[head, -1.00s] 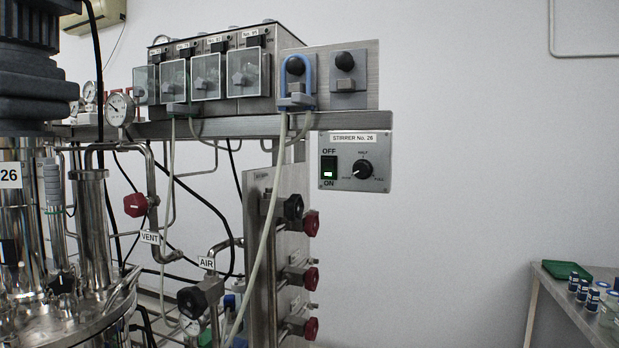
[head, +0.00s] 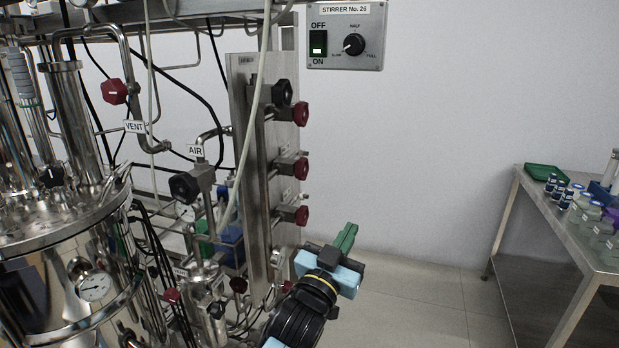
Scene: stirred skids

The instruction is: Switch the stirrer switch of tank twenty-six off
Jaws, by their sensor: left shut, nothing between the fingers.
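My left gripper (head: 346,238) shows at the bottom middle, well below the box and touching nothing visible. Its green-tipped fingers are shut and empty. My right gripper is not in view.
A steel panel with red and black valve knobs (head: 301,114) stands left of my gripper. The tank (head: 60,240) with gauges and hoses fills the left. A steel side table (head: 557,225) with bottles and a green tray (head: 547,172) stands right. The wall area between is clear.

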